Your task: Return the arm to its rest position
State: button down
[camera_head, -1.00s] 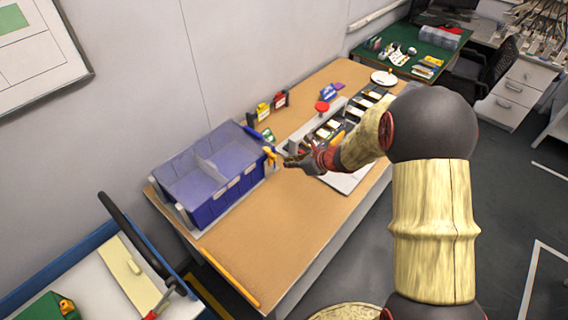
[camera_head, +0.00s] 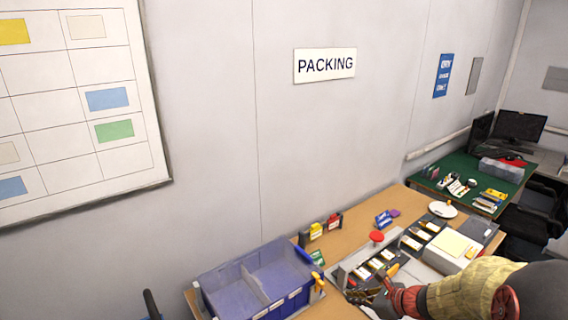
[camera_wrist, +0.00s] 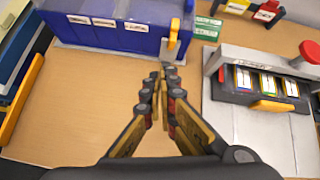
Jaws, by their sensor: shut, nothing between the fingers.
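My gripper (camera_wrist: 166,75) is shut with its fingertips together and nothing between them. In the wrist view it hangs over the bare tabletop, just in front of the blue bin and left of the press-like fixture. My arm (camera_head: 470,290) comes in from the lower right, with wood-coloured links and a dark joint.
A two-compartment blue bin (camera_head: 222,296) stands left of my gripper. A grey fixture (camera_wrist: 228,54) with several cells and a red knob (camera_wrist: 309,50) stands on the right. A yellow clamp-like piece (camera_wrist: 174,28) sits at the bin's corner. Bare wooden tabletop (camera_wrist: 85,95) lies below.

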jog(key=s+a+r+n+g, duration=0.2)
jog(key=s+n+g, duration=0.1)
jog(key=s+n, duration=0.45)
jog(key=s+a+r+n+g, duration=0.1)
jog(key=s+a+n+g, duration=0.15)
jog(key=s+n, duration=0.55)
jog(key=s+r+n+t+h+b, duration=0.1)
jog(key=s+r+n+t+h, duration=0.2)
jog(key=s+r+n, duration=0.8)
notch_tip(320, 180, up, 4)
jog(key=s+h, duration=0.1)
jog(key=h, duration=0.1)
jog(key=shift+s+d+h, duration=0.2)
jog(key=shift+s+h, duration=0.15)
jog(key=shift+h, duration=0.05)
jog(key=shift+r+t, duration=0.1)
jog(key=shift+t, duration=0.15)
